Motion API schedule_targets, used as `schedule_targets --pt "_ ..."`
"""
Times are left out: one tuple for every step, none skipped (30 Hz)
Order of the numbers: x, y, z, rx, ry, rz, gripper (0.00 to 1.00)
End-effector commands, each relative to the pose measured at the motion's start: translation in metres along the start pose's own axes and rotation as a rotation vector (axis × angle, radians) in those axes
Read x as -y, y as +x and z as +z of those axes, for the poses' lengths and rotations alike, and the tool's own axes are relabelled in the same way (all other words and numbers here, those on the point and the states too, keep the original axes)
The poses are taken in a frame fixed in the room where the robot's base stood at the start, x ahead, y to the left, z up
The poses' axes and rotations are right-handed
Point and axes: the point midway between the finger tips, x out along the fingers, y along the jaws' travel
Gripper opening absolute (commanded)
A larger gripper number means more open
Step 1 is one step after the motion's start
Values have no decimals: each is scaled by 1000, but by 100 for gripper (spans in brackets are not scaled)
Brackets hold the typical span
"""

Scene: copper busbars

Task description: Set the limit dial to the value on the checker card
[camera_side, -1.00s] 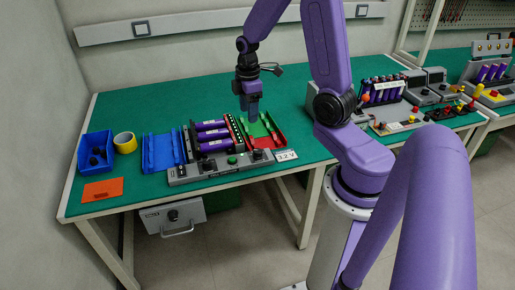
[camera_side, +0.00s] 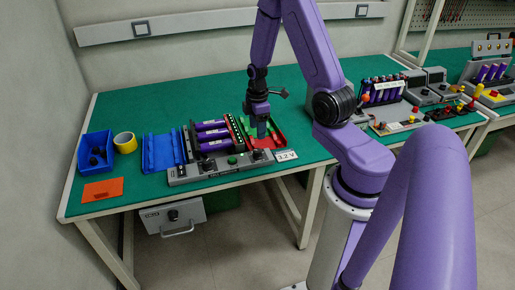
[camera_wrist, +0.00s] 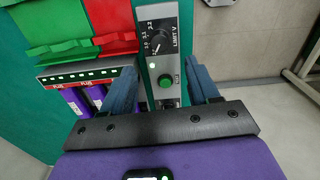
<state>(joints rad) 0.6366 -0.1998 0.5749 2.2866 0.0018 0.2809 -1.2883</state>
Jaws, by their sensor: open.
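The limit dial (camera_wrist: 161,43) is a black round knob marked LIMIT V, with small numbers around its left side. I cannot tell surely which number its pointer faces. It sits at the right end of the grey control panel (camera_side: 205,170), also seen in the side view. The white checker card (camera_side: 287,155) stands just right of the panel and appears to read 3.2 V. My gripper (camera_wrist: 163,88) is open and empty, its two blue fingers either side of the panel strip near the green button (camera_wrist: 166,81). In the side view my gripper (camera_side: 262,132) is above the red tray, behind the dial.
A green and red tray (camera_side: 273,142) lies behind the dial. Purple cells (camera_side: 213,134) sit in a holder left of it. A blue tray (camera_side: 160,153), blue bin (camera_side: 95,151), yellow tape roll (camera_side: 125,142) and orange card (camera_side: 102,189) are further left.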

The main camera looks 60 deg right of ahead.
Motion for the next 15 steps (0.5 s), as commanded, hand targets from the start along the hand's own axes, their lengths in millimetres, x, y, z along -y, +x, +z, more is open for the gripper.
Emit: schedule_targets --pt "1 8 0 1 0 -5 60" --pt "1 12 0 1 0 -4 60" --pt "1 17 0 1 0 -4 60" --pt "1 21 0 1 0 -4 60" --pt "1 25 0 1 0 -4 60" --pt "1 31 0 1 0 -4 60" --pt "1 35 0 1 0 -3 60" --pt "1 39 0 1 0 -3 60" --pt "1 44 0 0 0 -3 60" --pt "1 48 0 0 0 -3 60" --pt "1 52 0 0 0 -4 60" --pt "1 57 0 0 0 -3 60" --pt "1 61 0 0 0 -3 60" --pt "1 65 0 0 1 -3 60" --pt "1 70 0 0 1 -2 60"
